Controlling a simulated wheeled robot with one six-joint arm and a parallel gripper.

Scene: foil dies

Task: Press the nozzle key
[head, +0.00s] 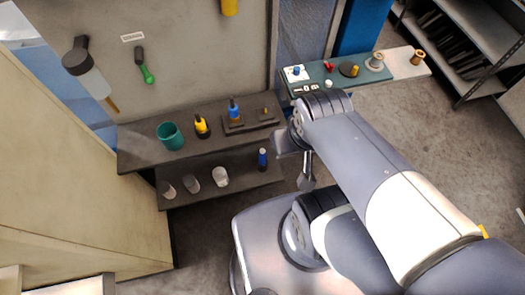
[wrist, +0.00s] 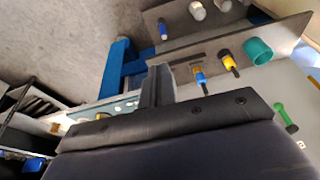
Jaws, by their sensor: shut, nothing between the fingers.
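A teal panel (head: 335,82) sits at the back right in the head view. It carries a white square with a blue knob (head: 296,72), a small red part (head: 329,67), a black disc with a yellow knob (head: 350,70), and a small dark strip with pale marks (head: 306,89). I cannot tell which of these is the nozzle key. My gripper (head: 306,184) hangs in front of and below the panel, apart from it. In the wrist view my gripper (wrist: 158,72) is shut and empty, and partly hides the panel (wrist: 112,107).
A dark shelf (head: 140,150) at left holds a teal cup (head: 170,136), a yellow-and-black bottle (head: 201,127) and a blue bottle (head: 234,111). A lower shelf (head: 240,178) holds pale cups. A grey rack (head: 480,45) stands far right. Open floor (head: 425,125) lies right of my arm.

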